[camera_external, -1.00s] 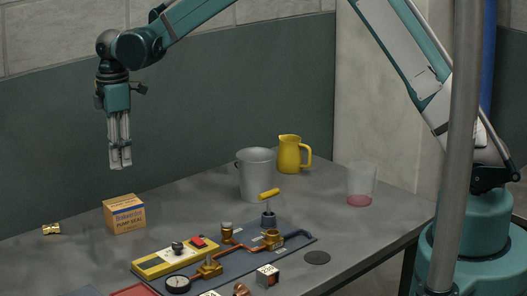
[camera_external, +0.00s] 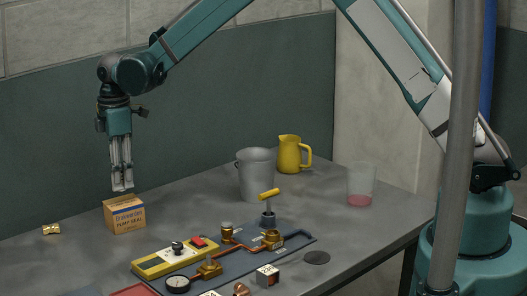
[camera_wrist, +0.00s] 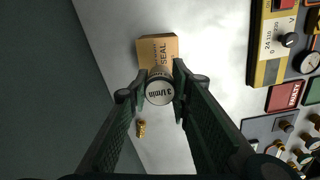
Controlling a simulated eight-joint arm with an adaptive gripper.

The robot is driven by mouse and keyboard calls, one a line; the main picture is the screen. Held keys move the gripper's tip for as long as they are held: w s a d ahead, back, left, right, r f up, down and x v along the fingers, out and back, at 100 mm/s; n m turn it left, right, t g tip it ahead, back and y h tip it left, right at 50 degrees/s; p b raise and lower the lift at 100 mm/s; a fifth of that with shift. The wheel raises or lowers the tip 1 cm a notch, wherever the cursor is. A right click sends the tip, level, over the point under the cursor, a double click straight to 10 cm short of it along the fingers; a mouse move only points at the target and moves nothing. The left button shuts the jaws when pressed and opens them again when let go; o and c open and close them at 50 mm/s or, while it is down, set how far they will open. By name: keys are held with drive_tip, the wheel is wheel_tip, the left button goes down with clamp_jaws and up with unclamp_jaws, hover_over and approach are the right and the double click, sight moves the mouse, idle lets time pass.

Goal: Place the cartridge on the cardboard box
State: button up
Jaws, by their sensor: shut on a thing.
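A small round cartridge (camera_wrist: 159,88), with a pale end face marked "3 l/min", sits between the fingers of my gripper (camera_wrist: 155,92) in the wrist view. The gripper is shut on it. In the external view my gripper (camera_external: 122,183) points straight down, with its fingertips a little above the cardboard box (camera_external: 125,217); the cartridge cannot be made out there. The box is closed, orange-brown and labelled "PUMP SEAL", and stands on the table. In the wrist view the box (camera_wrist: 154,46) shows partly behind the cartridge, its lower part hidden.
A brass fitting (camera_external: 51,229) lies left of the box. To the right are a yellow control panel (camera_external: 160,264) and a pipe board (camera_external: 300,241). A grey bucket (camera_external: 255,178), yellow jug (camera_external: 289,155) and clear beaker (camera_external: 361,184) stand farther back. Bare table surrounds the box.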

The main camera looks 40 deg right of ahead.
drive_tip(key=shift+f, duration=1.9)
drive_tip(key=shift+f, duration=0.15)
drive_tip(key=o, duration=0.9)
drive_tip(key=shift+r, duration=0.25)
wheel_tip(320, 180, up, 12)
drive_tip(key=shift+f, duration=0.1)
